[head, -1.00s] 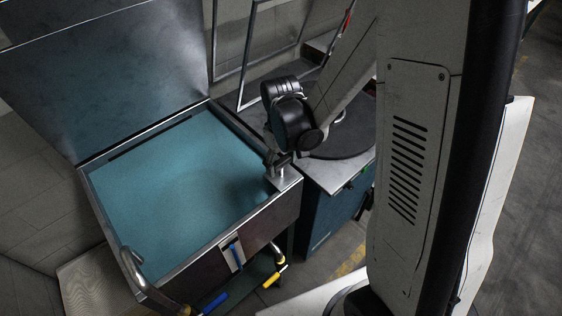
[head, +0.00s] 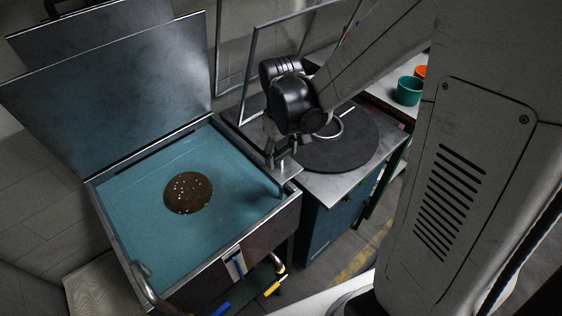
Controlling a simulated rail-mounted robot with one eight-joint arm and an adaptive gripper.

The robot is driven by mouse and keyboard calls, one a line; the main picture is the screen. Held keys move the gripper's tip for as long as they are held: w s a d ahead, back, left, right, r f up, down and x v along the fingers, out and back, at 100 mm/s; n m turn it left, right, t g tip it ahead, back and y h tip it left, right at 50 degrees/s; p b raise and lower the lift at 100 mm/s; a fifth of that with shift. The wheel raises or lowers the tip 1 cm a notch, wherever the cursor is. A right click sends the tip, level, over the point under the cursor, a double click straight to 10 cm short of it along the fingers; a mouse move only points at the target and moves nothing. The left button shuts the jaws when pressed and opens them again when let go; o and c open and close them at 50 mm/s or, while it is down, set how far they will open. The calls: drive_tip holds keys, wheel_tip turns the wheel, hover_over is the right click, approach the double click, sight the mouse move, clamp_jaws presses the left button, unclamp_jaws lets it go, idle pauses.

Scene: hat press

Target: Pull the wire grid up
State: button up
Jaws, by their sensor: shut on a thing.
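A square metal vat (head: 262,220) of teal liquid (head: 220,160) fills the left of the head view, its large dark lid (head: 110,85) raised behind it. A round brown patch with white specks (head: 188,193) shows at the liquid's surface. No wire grid can be made out in the vat. My wrist hides part of the hold.
A dark round plate (head: 345,150) lies on the metal-topped cabinet right of the vat. Upright metal frames (head: 250,60) stand behind. A teal cup (head: 409,90) and an orange cup (head: 421,72) stand at the back right. A curved metal handle (head: 140,280) is at the vat's front left.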

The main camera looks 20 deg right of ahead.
wheel_tip(320, 180, up, 11)
drive_tip(key=p, duration=0.4)
drive_tip(key=shift+r, duration=0.2)
drive_tip(key=o, duration=1.7)
drive_tip(key=shift+r, duration=0.1)
wheel_tip(320, 180, up, 12)
drive_tip(key=shift+f, duration=0.1)
drive_tip(key=shift+s+d+f+m+t+b, duration=0.1)
drive_tip(key=shift+s+f+m+t+b, duration=0.85)
drive_tip(key=shift+s+f+b, duration=1.25)
drive_tip(key=shift+s+a+f+m+t+b, duration=0.1)
drive_tip(key=shift+s+f+m+t+b, duration=0.35)
drive_tip(key=shift+s+f+t+b, duration=1.65)
drive_tip(key=shift+s+d+f+m+t+b, duration=0.1)
drive_tip(key=shift+s+f+m+t+b, duration=0.55)
drive_tip(key=shift+s+f+b, duration=1.6)
